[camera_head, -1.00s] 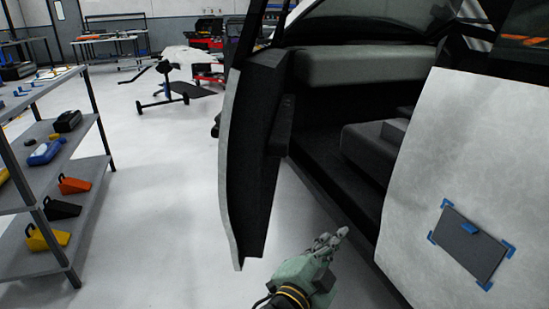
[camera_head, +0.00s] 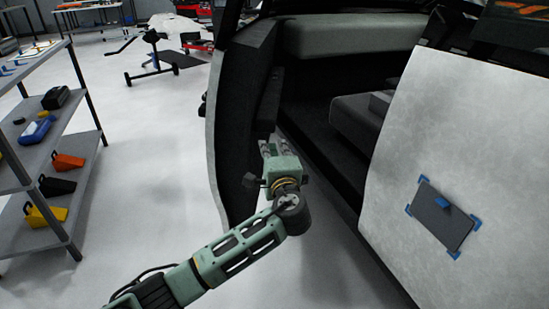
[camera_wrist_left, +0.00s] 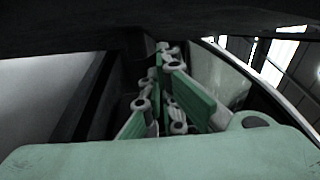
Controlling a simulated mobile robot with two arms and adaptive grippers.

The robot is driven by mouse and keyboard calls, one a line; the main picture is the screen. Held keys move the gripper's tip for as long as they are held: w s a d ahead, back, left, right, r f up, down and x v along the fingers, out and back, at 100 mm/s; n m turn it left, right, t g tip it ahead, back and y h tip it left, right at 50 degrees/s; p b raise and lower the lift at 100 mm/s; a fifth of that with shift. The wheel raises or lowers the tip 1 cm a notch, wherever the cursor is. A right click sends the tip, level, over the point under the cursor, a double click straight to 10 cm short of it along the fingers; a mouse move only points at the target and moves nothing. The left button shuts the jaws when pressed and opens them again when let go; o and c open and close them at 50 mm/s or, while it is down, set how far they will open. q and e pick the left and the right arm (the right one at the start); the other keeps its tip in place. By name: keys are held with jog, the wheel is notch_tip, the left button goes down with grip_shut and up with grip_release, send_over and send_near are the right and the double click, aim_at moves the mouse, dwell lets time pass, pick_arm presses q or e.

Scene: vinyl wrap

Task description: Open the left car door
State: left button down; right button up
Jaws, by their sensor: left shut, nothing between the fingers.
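The left car door (camera_head: 232,120) stands swung open at the left of the car's dark doorway, with its dark inner side facing the cabin. My left gripper (camera_head: 278,148) is shut with nothing held. It is at the inner side of the door, just below the dark armrest (camera_head: 268,105). I cannot tell whether it touches the door. In the left wrist view, the green and grey finger links (camera_wrist_left: 170,100) show close together below a dark surface. My right gripper is not in view.
A shelf rack (camera_head: 45,160) with tools stands at the left. The white car side panel (camera_head: 400,170), bearing a grey rectangle (camera_head: 440,214) with blue corners, is at the right. The floor (camera_head: 150,140) between rack and door is clear.

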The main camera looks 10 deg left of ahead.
pick_arm(q)
jog(key=shift+w+a, duration=0.45)
jog(key=shift+a, duration=0.45)
jog(key=shift+w+a, duration=0.45)
jog(key=shift+a, duration=0.4)
jog(key=shift+w+a, duration=0.45)
jog(key=shift+a, duration=0.45)
